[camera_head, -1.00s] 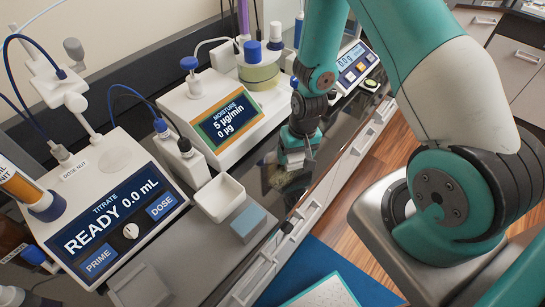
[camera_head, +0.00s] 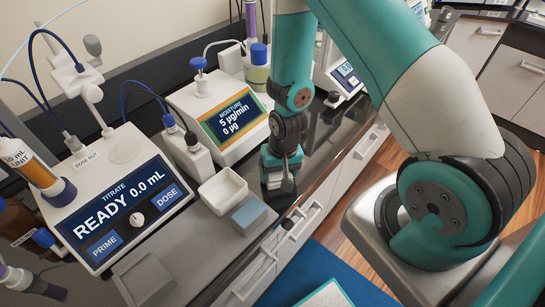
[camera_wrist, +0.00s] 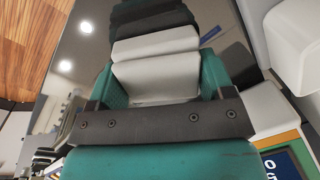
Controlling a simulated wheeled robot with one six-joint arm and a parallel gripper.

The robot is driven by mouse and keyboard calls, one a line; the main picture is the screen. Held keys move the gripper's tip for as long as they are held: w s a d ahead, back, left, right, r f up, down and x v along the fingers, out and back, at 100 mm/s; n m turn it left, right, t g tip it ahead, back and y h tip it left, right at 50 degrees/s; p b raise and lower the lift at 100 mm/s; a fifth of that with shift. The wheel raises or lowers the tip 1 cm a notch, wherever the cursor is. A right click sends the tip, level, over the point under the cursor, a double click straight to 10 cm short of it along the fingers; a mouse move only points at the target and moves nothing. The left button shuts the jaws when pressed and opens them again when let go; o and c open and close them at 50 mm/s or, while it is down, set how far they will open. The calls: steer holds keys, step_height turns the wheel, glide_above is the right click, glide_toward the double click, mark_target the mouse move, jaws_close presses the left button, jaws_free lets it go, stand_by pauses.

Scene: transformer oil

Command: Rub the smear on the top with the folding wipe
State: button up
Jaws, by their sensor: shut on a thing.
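My gripper (camera_head: 279,188) is low over the dark glossy top (camera_head: 325,148), to the right of a white open dish. In the wrist view its teal fingers (camera_wrist: 160,88) are closed around a pale grey-white folded wipe (camera_wrist: 155,72). The wipe also shows as a small grey patch (camera_head: 288,184) at the gripper in the head view. I cannot tell whether the wipe touches the top. I cannot make out the smear now; the gripper and arm cover part of the top.
The white dish (camera_head: 223,187) and a blue-grey block (camera_head: 250,214) stand just left of the gripper. The titrator (camera_head: 120,200) and moisture meter (camera_head: 222,115) stand along the back. Drawer fronts (camera_head: 330,185) drop away at the right edge.

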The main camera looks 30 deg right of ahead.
steer(key=shift+s+a, duration=0.1)
steer(key=shift+a, duration=0.3)
steer(key=shift+s+a+r+p, duration=0.1)
steer(key=shift+a+r+p, duration=0.15)
steer(key=shift+p, duration=0.1)
steer(key=r, duration=0.1)
steer(key=r+p, duration=0.1)
steer(key=r, duration=0.1)
steer(key=shift+d, duration=0.2)
step_height(320, 180, up, 5)
steer(key=p, duration=0.4)
steer(key=shift+a+f, duration=0.1)
steer(key=shift+f, duration=0.05)
